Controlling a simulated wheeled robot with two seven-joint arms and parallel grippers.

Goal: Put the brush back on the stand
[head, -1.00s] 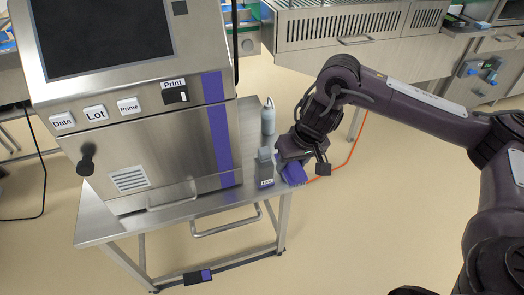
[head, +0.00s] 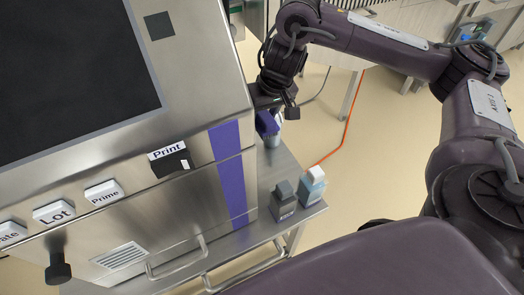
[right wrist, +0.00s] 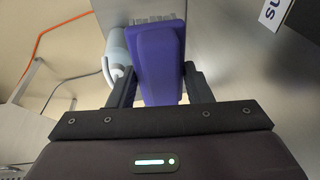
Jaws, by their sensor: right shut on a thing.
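My right gripper (head: 270,98) is beside the right side of the machine, above the narrow strip of table there. It is shut on a purple block-like thing, which I take to be the brush (head: 266,122). In the right wrist view the brush (right wrist: 160,62) sits between the two fingers, with a greyish part at its far end. I cannot clearly identify a stand. My left gripper is not in view.
A pale bottle with a curved tube (right wrist: 117,50) is close beside the brush. The steel machine (head: 195,195) fills the left. Open floor lies right.

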